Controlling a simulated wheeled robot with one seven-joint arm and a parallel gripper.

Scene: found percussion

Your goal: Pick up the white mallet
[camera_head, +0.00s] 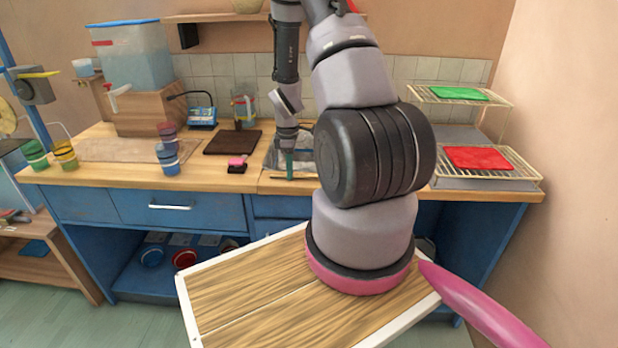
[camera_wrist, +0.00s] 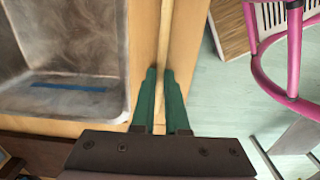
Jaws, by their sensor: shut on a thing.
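My gripper (camera_head: 289,163) is low over the front of the wooden counter, beside the sink, with its green fingers pointing down. In the wrist view, my gripper (camera_wrist: 160,72) has its fingers close together on a thin pale wooden stick, which looks like the handle of the white mallet (camera_wrist: 165,35). The stick runs from between the fingers to the top of the picture. No white mallet head shows in either view. I cannot tell whether the stick touches the counter.
The grey sink (camera_wrist: 70,60) lies left of the fingers in the wrist view. A pink chair-like frame (camera_wrist: 293,60) stands on the right. A dark board (camera_head: 232,142), stacked cups (camera_head: 167,155) and a wire rack (camera_head: 490,168) are on the counter (camera_head: 120,172).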

